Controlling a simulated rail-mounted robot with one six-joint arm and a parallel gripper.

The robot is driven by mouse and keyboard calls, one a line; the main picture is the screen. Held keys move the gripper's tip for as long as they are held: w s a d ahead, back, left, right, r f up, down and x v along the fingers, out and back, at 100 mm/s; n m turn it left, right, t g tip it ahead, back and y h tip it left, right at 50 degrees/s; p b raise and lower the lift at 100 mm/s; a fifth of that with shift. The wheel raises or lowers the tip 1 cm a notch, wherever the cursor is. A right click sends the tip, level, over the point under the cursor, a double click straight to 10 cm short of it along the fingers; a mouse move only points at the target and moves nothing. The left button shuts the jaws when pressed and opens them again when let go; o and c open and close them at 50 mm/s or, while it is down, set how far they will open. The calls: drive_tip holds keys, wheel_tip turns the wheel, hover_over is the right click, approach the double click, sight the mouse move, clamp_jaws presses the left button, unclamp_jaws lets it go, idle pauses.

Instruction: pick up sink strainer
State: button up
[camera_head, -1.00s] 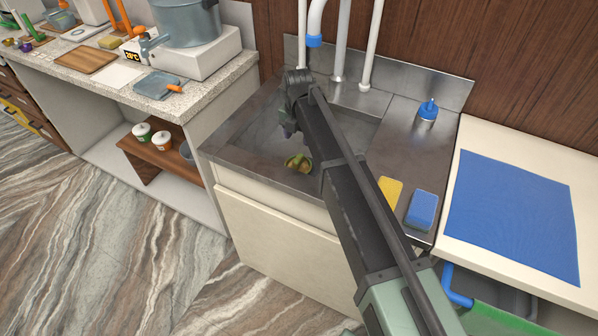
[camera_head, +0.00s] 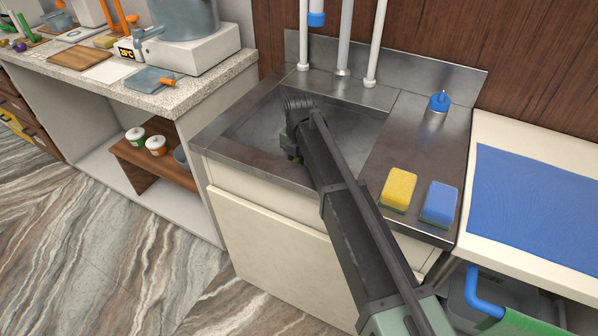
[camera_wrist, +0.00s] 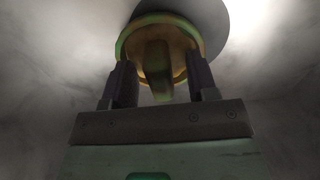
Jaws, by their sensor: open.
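The sink strainer (camera_wrist: 158,30) shows in the wrist view as a round, yellow-green piece with a raised middle part, at the top centre. My gripper (camera_wrist: 157,80) is open in the wrist view, with its two dark fingers apart on either side of the strainer's middle part. I cannot tell whether the fingers touch it. In the head view my arm reaches down into the steel sink (camera_head: 350,130), and the strainer is hidden behind the arm and wrist.
A yellow sponge (camera_head: 398,188) and a blue sponge (camera_head: 439,203) lie on the steel ledge right of the sink. A blue-capped bottle (camera_head: 438,103) stands behind them. White pipes (camera_head: 376,45) rise at the sink's back. A blue mat (camera_head: 540,205) lies at the right.

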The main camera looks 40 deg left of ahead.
drive_tip(key=shift+r, duration=0.15)
clamp_jaws()
drive_tip(key=shift+r, duration=0.1)
